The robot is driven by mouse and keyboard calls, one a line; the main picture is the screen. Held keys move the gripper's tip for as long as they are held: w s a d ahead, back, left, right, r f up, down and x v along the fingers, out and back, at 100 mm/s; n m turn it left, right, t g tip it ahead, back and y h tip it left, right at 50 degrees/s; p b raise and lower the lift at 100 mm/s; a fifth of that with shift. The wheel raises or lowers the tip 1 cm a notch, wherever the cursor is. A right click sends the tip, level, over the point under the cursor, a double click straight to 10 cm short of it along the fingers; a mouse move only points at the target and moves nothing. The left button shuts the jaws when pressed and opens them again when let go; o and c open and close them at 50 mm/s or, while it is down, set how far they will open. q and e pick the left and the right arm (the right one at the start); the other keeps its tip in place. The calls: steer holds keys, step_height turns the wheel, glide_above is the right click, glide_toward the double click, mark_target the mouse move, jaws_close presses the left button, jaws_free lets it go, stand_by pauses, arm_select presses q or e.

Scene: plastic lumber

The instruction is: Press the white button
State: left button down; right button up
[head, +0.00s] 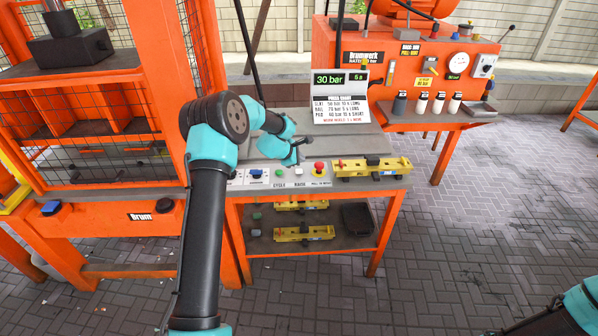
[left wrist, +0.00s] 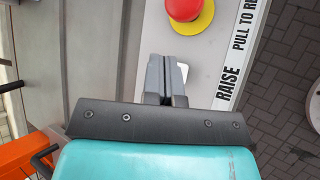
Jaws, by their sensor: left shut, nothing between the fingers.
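The white button (head: 299,171) sits on the grey control panel (head: 345,184), between a green button and a red mushroom button, with the label RAISE by it. In the left wrist view the white button (left wrist: 184,72) shows only partly, behind my fingertips. My left gripper (head: 297,154) is over the panel at this button, shut and empty. Its fingers (left wrist: 166,76) overlap the button in the left wrist view; I cannot tell whether they touch it. Part of my right arm shows at the bottom right corner of the head view, its fingers out of sight.
The red mushroom button (head: 319,168) is just right of the white one. The green button (head: 281,173) is just left. A yellow fixture (head: 371,167) lies on the bench at right. A display (head: 341,95) stands behind, reading 30 bar.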

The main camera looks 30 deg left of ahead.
mark_target(299, 171)
arm_select(q)
steer(key=shift+f, duration=1.2)
steer(key=shift+f, duration=0.1)
stand_by(1.1)
steer(key=shift+f, duration=0.3)
